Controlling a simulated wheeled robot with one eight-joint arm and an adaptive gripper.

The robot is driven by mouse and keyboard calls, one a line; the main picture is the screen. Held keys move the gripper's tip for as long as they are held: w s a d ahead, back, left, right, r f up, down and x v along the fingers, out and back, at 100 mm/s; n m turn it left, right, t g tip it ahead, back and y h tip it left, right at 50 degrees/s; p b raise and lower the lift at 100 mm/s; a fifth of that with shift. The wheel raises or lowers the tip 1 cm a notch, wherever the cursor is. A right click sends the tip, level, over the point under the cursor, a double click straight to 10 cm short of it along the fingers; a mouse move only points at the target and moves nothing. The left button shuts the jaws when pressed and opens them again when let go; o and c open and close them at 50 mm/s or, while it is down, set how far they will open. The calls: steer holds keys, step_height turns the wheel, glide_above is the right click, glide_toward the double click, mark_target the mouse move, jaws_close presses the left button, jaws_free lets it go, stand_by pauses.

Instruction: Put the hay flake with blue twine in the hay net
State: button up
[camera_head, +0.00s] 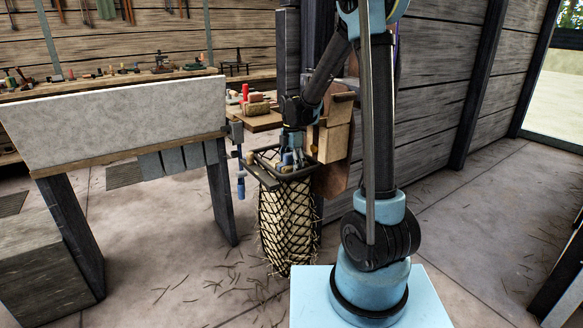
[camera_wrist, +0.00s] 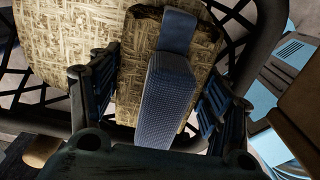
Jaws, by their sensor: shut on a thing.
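The hay net (camera_head: 287,220) hangs as a black mesh bag full of pale hay, with a dark square rim at its top. My gripper (camera_head: 292,160) points down into the net's mouth. In the wrist view my gripper (camera_wrist: 157,90) is shut on the hay flake with blue twine (camera_wrist: 137,60), a straw-coloured block with a broad blue band across it. The dark rim and mesh of the net surround the flake, so it is at or inside the mouth. Its lower end is hidden. In the head view the flake is mostly hidden by my gripper.
Another hay piece (camera_wrist: 60,35) lies beside the held flake, to its left in the wrist view. A bench with a pale upright panel (camera_head: 110,115) stands left of the net. A small wooden table (camera_head: 258,121) with red items is behind.

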steer(key=shift+f, duration=0.25)
steer(key=o, duration=1.8)
step_height(320, 180, up, 12)
steer(key=shift+f, duration=0.1)
